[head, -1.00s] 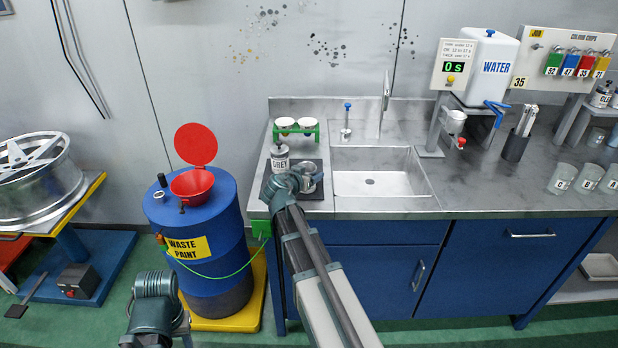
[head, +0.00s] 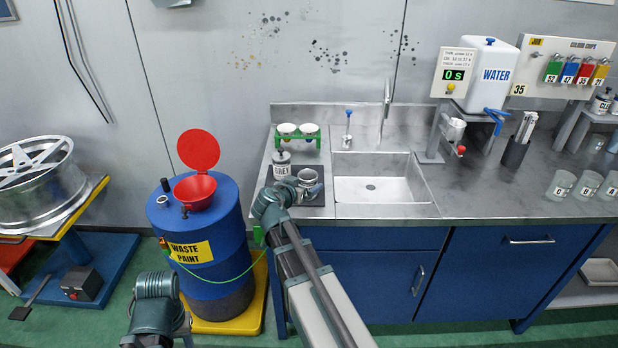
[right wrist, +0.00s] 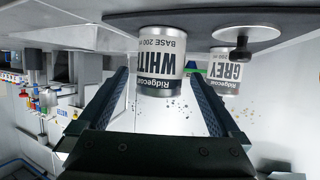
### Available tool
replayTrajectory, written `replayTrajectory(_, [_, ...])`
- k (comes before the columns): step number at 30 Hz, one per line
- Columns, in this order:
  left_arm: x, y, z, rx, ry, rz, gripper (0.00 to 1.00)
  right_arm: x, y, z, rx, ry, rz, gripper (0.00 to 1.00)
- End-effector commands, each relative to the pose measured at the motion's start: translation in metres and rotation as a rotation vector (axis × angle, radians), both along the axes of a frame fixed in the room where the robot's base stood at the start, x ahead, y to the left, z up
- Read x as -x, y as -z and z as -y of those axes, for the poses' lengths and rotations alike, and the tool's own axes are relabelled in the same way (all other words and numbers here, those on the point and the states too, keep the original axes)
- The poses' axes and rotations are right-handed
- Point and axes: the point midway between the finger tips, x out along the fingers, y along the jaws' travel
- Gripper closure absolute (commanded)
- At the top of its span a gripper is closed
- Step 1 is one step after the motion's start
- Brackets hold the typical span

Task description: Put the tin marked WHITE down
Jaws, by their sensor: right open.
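The tin marked WHITE (right wrist: 160,62) stands on a dark mat (right wrist: 190,20) on the counter, its lettering upside down in the right wrist view. In the head view the tin (head: 308,177) is an open-topped metal can, partly hidden by my right arm. My right gripper (right wrist: 160,88) is open, with its two fingers spread to either side of the tin's lower picture area and a gap showing beside them. My left gripper is out of view; only part of my left arm shows at the lower left.
A tin marked GREY (head: 282,164) stands close beside the WHITE tin. A blue waste-paint drum (head: 200,240) with a red funnel stands left of the counter.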

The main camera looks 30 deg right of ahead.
Motion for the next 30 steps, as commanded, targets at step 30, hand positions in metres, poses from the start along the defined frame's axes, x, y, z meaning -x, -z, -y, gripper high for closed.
replayTrajectory(30, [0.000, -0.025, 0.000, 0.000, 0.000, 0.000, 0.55, 0.070, 0.026, -0.119, -0.087, -0.127, -0.333, 0.00])
